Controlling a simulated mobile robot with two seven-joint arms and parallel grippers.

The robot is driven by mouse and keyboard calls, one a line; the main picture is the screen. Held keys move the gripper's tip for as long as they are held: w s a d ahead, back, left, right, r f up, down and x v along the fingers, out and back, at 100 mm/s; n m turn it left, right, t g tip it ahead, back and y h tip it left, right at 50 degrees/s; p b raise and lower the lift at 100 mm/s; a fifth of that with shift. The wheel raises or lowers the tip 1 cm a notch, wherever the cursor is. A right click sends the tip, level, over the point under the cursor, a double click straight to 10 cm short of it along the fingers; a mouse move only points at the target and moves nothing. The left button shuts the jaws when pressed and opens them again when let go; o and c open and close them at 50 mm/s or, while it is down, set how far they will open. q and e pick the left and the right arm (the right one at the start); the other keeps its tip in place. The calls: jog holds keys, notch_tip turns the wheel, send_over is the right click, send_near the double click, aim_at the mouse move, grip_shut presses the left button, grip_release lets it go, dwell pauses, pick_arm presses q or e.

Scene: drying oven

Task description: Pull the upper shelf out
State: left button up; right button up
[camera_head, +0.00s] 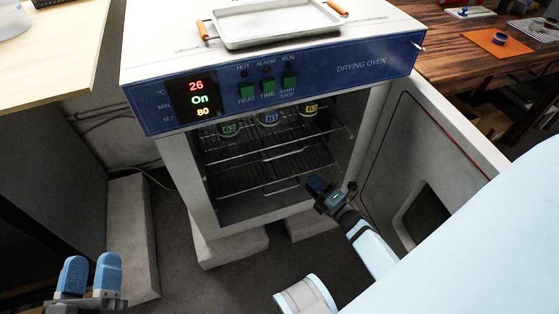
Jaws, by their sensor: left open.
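The drying oven (290,75) stands open in the middle of the view. Inside it, the wire upper shelf (250,146) lies level, and several bottles with green, blue and yellow marks (269,118) stand at its back, partly hidden by the control panel. A second wire shelf (262,175) lies below. My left gripper (91,272) is open and empty at the lower left, well away from the oven. My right gripper (318,188) is at the right front of the oven opening, below the upper shelf and near the lower shelf; its jaw state and any contact are unclear.
The oven door (405,150) is swung open to the right, beside my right arm. A white tray with orange handles (275,24) rests on the oven top. A light table (55,55) is at upper left, and a wooden bench (455,52) with small items is at upper right.

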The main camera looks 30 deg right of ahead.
aim_at(283, 155)
pick_arm(q)
jog(key=f+b, duration=0.1)
jog(key=f, duration=0.1)
jog(key=f+g+b, duration=0.1)
jog(key=f, duration=0.1)
jog(key=shift+w+d+b, duration=0.15)
jog(key=shift+w+b, duration=0.05)
jog(key=shift+b, duration=0.1)
pick_arm(e)
jog(key=x, duration=1.3)
jog(key=shift+w+a, duration=0.1)
jog(key=shift+w, duration=0.2)
jog(key=shift+c, duration=0.4)
grip_shut()
